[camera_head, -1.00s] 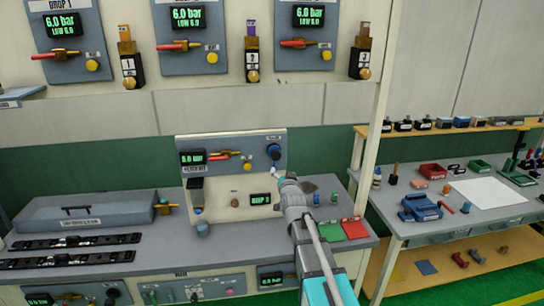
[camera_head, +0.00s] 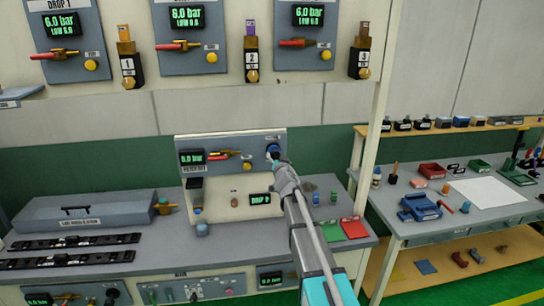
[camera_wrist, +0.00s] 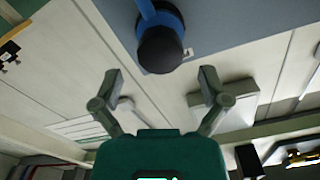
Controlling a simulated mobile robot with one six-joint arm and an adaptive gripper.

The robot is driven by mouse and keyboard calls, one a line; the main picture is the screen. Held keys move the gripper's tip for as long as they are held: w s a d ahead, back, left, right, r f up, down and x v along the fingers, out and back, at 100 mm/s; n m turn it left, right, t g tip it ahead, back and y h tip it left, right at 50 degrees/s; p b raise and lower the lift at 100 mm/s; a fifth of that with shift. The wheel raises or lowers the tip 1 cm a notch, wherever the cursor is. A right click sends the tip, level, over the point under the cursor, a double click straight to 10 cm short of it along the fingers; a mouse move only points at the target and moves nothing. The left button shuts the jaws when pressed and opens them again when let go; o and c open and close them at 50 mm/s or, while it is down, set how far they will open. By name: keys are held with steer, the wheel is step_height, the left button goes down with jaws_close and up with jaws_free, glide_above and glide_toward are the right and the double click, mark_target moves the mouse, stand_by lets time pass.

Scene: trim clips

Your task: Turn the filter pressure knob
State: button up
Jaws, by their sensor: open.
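The filter pressure knob (camera_head: 273,150) is dark with a blue part, at the right end of the grey panel on the bench in the head view. My gripper (camera_head: 277,163) is just below and in front of it and overlaps its lower edge there. In the wrist view the knob (camera_wrist: 160,48) shows as a round black cap on a blue stem, at the top middle. My gripper (camera_wrist: 160,84) is open, with its two fingers spread left and right below the cap. Nothing is between the fingers, and they look apart from the knob.
The grey panel (camera_head: 232,144) also carries a green pressure display (camera_head: 191,157) and a red-handled valve (camera_head: 221,154). Red and green pads (camera_head: 354,228) lie to the right. A grey case (camera_head: 85,211) lies at the left.

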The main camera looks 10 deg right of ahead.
mark_target(276, 155)
steer(key=shift+w, duration=1.6)
